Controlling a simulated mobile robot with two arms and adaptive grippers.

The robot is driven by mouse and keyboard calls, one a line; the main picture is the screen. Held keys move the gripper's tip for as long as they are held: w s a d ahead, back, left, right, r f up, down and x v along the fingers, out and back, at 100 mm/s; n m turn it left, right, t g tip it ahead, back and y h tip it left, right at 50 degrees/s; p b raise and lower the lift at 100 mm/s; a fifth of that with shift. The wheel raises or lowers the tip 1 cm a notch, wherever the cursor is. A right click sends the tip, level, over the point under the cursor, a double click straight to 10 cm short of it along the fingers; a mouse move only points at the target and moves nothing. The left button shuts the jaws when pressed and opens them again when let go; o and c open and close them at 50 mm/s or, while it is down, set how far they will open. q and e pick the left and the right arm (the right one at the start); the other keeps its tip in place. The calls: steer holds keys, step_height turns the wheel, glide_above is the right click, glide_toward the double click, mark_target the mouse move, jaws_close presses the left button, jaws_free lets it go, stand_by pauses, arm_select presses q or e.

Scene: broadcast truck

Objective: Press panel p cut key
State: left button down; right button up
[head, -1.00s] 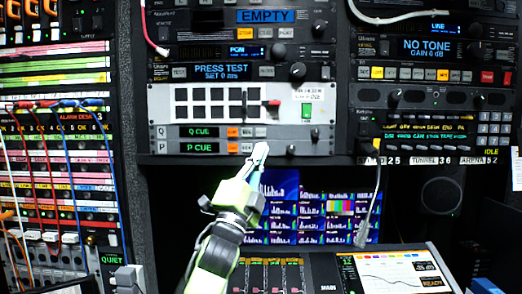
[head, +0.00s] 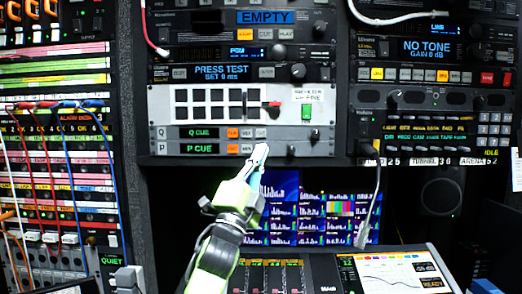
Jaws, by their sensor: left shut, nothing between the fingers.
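Panel P (head: 168,149) is the lower strip under the white button panel, with a lit display (head: 204,149) reading "P CUE". Right of the display are an orange key (head: 233,149) and a pale key (head: 247,149); their lettering is too small to read surely. My left gripper (head: 259,151) is shut and empty, pointing up, its tips over the right end of the key row. The tips hide what lies behind them, and I cannot tell whether they touch the panel. My right gripper is not in view.
Panel Q (head: 168,133) sits directly above with similar keys. A red-handled switch (head: 272,104) and a green rocker (head: 306,111) are higher up. Below are a multiview monitor (head: 310,210) and a console (head: 365,270). A cable (head: 370,205) hangs at the right.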

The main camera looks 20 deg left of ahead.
arm_select(q)
steer(key=shift+w, duration=0.15)
stand_by(0.3)
steer(key=shift+w+a, duration=0.1)
steer(key=shift+w, duration=0.15)
steer(key=shift+w+a, duration=0.1)
steer(key=shift+w, duration=0.2)
stand_by(0.6)
steer(key=shift+s, duration=0.15)
steer(key=shift+s+d, duration=0.2)
steer(key=shift+s, duration=0.35)
steer(key=shift+s+d+p, duration=0.1)
steer(key=shift+s+d, duration=0.15)
steer(key=shift+s, duration=0.55)
steer(key=shift+s+d+p, duration=0.15)
steer(key=shift+s+d, duration=0.05)
steer(key=shift+s, duration=0.6)
steer(key=shift+s+d+p, duration=0.1)
steer(key=shift+s+d, duration=0.15)
steer(key=shift+s, duration=0.55)
